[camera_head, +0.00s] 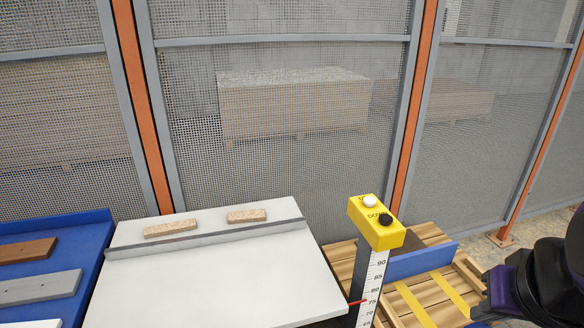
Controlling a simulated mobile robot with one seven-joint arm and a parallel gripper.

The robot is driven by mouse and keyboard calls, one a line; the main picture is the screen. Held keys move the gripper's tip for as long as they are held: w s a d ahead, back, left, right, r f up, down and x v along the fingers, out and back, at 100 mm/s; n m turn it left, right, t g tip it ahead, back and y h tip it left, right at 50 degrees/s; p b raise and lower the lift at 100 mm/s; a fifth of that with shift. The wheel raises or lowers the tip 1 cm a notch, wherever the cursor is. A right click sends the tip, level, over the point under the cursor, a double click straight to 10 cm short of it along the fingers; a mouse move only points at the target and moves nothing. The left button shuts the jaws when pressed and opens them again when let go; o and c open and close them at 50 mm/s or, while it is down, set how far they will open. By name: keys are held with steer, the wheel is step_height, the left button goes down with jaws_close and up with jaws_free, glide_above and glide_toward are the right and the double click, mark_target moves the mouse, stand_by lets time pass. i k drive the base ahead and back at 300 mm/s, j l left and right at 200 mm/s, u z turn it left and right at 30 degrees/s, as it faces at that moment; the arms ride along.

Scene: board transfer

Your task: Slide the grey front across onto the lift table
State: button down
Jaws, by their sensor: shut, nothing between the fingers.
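The grey front (40,287) is a flat grey board lying on the blue table (84,232) at the left edge. A brown board lies behind it and a pale one in front. The lift table (215,285) appears to be the pale-topped table in the middle, with a raised grey strip (195,238) along its back. A red pointer (357,302) at its right side meets a scale post near 75. My gripper (480,308) is at the lower right, dark, far from the grey front. It is shut and empty, and its fingertips are hard to make out.
Two chipboard blocks (171,230) (246,216) lie behind the strip. A yellow button box (377,224), with white and black buttons, tops the scale post (371,275). Right of it are wooden slats (440,290) with yellow bands and a blue panel (420,261). Mesh fencing (290,180) closes the back.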

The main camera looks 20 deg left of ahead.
mark_target(46, 287)
steer(key=u, duration=2.6)
steer(key=z, duration=0.85)
steer(key=j+z, duration=0.2)
steer(key=z, duration=0.2)
steer(key=i+j+z, duration=0.1)
steer(key=j+z, duration=0.25)
steer(key=i+j, duration=0.1)
steer(key=j, duration=0.65)
